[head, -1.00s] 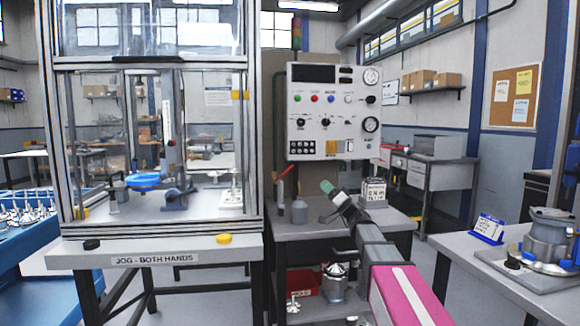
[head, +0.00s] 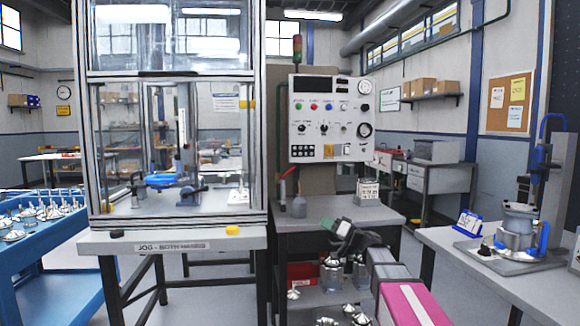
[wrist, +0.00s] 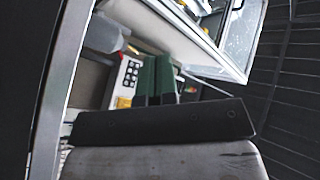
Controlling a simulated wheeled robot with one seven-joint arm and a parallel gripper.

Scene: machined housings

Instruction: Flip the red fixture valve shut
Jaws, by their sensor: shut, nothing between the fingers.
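The red lever (head: 288,173) of the valve slants up to the right, beside the press frame and below the left edge of the control panel. Its lower end meets a dark upright body at the back of the dark bench. My gripper (head: 343,227) is shut and empty, its green fingertips to the right of the lever and lower in the picture, above the front of the bench. In the wrist view the green fingers (wrist: 156,79) are together with nothing between them.
The control panel (head: 330,118) stands behind the bench (head: 310,213). The glazed press enclosure (head: 258,150) borders the left. A red bin and metal parts lie on the lower shelf.

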